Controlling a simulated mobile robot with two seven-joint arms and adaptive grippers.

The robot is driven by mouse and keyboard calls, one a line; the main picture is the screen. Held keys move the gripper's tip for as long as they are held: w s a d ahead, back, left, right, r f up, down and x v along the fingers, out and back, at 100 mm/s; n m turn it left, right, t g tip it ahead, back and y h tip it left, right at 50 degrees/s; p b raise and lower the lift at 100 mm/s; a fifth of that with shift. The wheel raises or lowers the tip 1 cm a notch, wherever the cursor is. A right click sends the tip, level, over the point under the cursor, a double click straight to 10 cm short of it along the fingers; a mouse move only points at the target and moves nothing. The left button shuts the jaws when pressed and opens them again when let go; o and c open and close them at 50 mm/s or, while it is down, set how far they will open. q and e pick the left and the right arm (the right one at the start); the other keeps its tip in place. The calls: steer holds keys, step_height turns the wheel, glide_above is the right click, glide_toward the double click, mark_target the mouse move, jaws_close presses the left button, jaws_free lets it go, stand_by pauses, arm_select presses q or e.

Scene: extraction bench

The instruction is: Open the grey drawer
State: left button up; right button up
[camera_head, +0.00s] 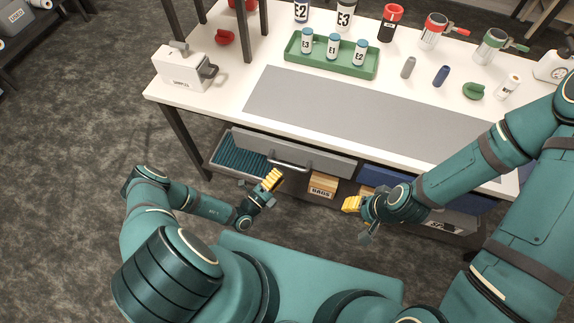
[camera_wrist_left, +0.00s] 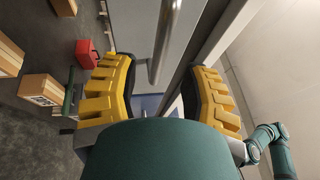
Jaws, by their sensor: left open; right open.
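The grey drawer (camera_head: 320,164) is under the bench's front edge, its front close below the worktop with no visible gap. Its metal bar handle (camera_head: 289,167) is on the front; the handle also shows in the left wrist view (camera_wrist_left: 165,42). My left gripper (camera_head: 273,179) is open just in front of the handle. In the left wrist view its yellow fingers (camera_wrist_left: 160,95) are spread apart, with the handle's near end between them; contact is not visible. My right gripper (camera_head: 352,204) is open and empty, further right in front of the bench.
A blue drawer front (camera_head: 384,178) is right of the grey one, partly behind my right arm. A teal ribbed tray (camera_head: 238,158) and a box marked BAGS (camera_head: 322,186) sit below. The worktop holds a green tray (camera_head: 333,57) with bottles. Open floor lies left.

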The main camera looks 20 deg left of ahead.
mark_target(287, 165)
arm_select(q)
steer(key=shift+x, duration=2.35)
jaws_close()
